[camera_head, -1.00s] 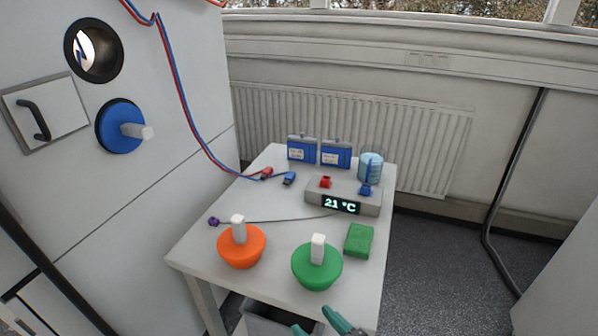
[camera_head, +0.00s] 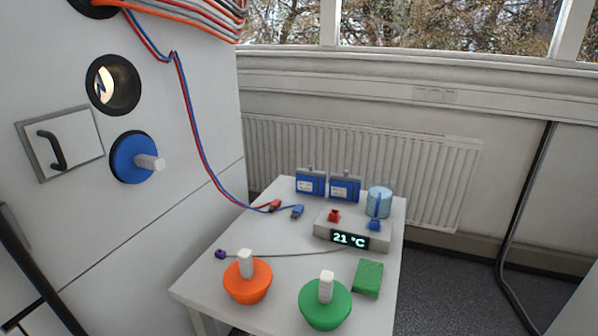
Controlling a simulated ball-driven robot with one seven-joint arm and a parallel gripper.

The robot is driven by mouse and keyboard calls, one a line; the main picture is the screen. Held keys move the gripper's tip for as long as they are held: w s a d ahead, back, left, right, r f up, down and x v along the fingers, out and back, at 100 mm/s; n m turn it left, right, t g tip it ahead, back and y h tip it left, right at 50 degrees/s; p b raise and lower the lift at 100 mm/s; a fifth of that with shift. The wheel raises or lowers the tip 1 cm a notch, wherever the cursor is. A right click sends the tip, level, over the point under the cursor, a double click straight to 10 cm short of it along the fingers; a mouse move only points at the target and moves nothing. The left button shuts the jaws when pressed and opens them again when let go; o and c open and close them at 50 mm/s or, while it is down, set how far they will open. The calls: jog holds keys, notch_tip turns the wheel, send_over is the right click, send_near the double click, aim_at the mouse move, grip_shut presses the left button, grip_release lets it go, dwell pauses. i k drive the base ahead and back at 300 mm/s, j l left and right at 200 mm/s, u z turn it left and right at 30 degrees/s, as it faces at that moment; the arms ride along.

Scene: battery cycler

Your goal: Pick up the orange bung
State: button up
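The orange bung (camera_head: 247,284) is a round, tapered plug with a white upright handle. It sits on the front left part of the white table (camera_head: 208,283). A similar green bung (camera_head: 325,306) with a white handle sits to its right, near the front edge. A blue bung (camera_head: 131,157) with a white handle is fitted in the white cabinet wall on the left. My gripper is not in view now.
An open round port (camera_head: 113,84) is above the blue bung, near a handled panel (camera_head: 60,144). The table also holds a green block (camera_head: 368,278), a 21 °C display unit (camera_head: 349,238), two blue packs (camera_head: 311,182), a glass beaker (camera_head: 379,201) and red and blue leads (camera_head: 190,115).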

aim_at(248, 279)
jog(key=u, duration=0.9)
jog(key=i+l+u, duration=0.1)
jog(key=i+u, duration=0.25)
jog(key=i, duration=0.15)
jog(key=i+l+u, duration=0.35)
jog(key=i+j, duration=0.1)
